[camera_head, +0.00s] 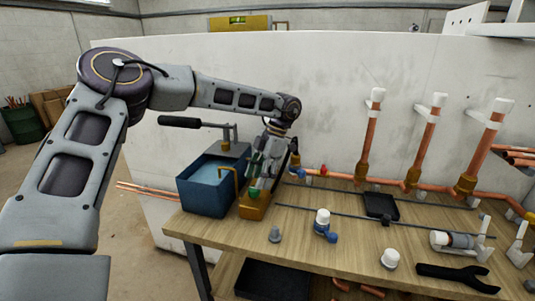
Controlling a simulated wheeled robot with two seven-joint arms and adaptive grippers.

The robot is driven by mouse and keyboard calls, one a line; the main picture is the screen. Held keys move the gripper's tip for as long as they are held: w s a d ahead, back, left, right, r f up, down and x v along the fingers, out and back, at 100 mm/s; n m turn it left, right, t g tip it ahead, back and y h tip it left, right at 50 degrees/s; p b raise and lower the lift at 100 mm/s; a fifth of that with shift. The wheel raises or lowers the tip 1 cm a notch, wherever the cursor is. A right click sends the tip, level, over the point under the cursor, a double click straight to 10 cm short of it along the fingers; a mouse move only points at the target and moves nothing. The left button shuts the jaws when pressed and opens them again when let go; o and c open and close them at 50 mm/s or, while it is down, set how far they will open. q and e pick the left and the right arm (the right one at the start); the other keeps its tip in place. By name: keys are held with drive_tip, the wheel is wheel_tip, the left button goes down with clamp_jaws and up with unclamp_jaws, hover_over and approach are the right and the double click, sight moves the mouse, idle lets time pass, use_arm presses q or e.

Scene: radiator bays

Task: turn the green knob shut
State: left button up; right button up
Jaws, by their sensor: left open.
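The green knob (253,194) shows as a small green patch on the brass-coloured block (252,209) beside the blue tank. My left gripper (261,183) points down right above the knob, with its fingers around or just over it. The fingers are apart. They hide part of the knob, and I cannot tell whether they touch it. My right gripper is not in view.
A blue water tank (211,199) with a black-handled lever (180,122) stands left of the gripper. Copper pipes (371,130) rise behind the bench (335,256). A white-capped blue valve (323,222), a black tray (381,205) and a black wrench (457,277) lie to the right.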

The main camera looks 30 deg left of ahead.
use_arm(q)
drive_tip(key=v, duration=0.8)
drive_tip(key=shift+r, duration=0.2)
idle(0.8)
